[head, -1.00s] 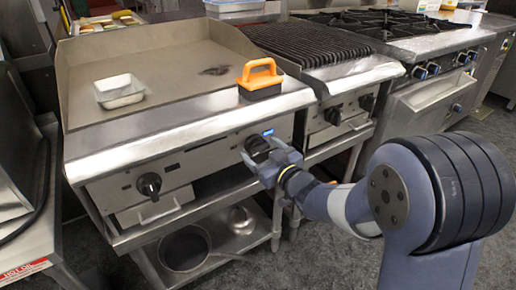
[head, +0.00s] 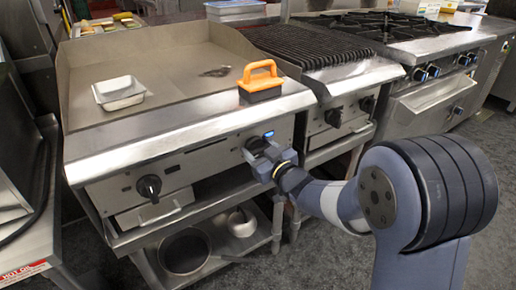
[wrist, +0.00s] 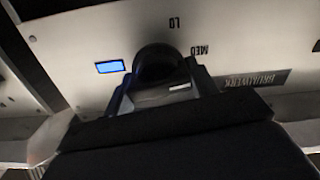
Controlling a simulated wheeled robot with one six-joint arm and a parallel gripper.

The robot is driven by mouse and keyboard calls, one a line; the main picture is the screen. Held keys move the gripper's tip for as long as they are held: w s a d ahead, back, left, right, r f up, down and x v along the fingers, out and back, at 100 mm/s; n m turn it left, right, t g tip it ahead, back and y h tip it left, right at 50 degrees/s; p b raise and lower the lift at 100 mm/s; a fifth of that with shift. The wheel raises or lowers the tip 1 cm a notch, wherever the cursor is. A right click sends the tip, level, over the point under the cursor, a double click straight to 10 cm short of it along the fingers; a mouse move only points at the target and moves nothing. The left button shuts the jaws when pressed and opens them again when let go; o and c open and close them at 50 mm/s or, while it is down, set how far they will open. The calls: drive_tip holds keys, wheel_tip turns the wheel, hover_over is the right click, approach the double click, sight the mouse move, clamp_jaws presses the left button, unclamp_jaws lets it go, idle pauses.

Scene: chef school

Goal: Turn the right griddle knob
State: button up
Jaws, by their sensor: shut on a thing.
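The griddle (head: 160,85) has a steel front panel with two black knobs. The right griddle knob (head: 255,145) sits beside a small lit blue display (head: 268,134). My gripper (head: 265,157) is at this knob, with its fingers closed on it. In the wrist view the dark round knob (wrist: 157,64) lies between the fingertips of my gripper (wrist: 160,88), and the blue display (wrist: 110,67) is to its left. The printed marks LO and MED show upside down there. The left griddle knob (head: 149,187) is free, far to the left.
A white tray (head: 119,93) and an orange-handled block (head: 260,83) rest on the griddle. A charbroiler (head: 310,45) with its own knobs stands to the right. A shelf below holds a pan (head: 185,252) and a rounded metal piece (head: 241,222).

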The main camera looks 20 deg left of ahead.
drive_tip(key=shift+c, duration=0.8)
drive_tip(key=m+p, duration=0.1)
drive_tip(key=m, duration=0.2)
drive_tip(key=shift+r+p, duration=0.1)
drive_tip(key=shift+p, duration=0.2)
drive_tip(key=m+p, duration=0.2)
drive_tip(key=m, duration=0.4)
drive_tip(key=shift+w+d+p, duration=0.15)
drive_tip(key=shift+p, duration=0.2)
drive_tip(key=m+p, duration=0.2)
drive_tip(key=m, duration=0.3)
drive_tip(key=shift+m, duration=0.4)
drive_tip(key=m, duration=0.1)
drive_tip(key=m+p, duration=0.1)
drive_tip(key=m, duration=0.2)
drive_tip(key=shift+f+m+p, duration=0.3)
drive_tip(key=shift+m+p, duration=0.05)
drive_tip(key=shift+m, duration=0.35)
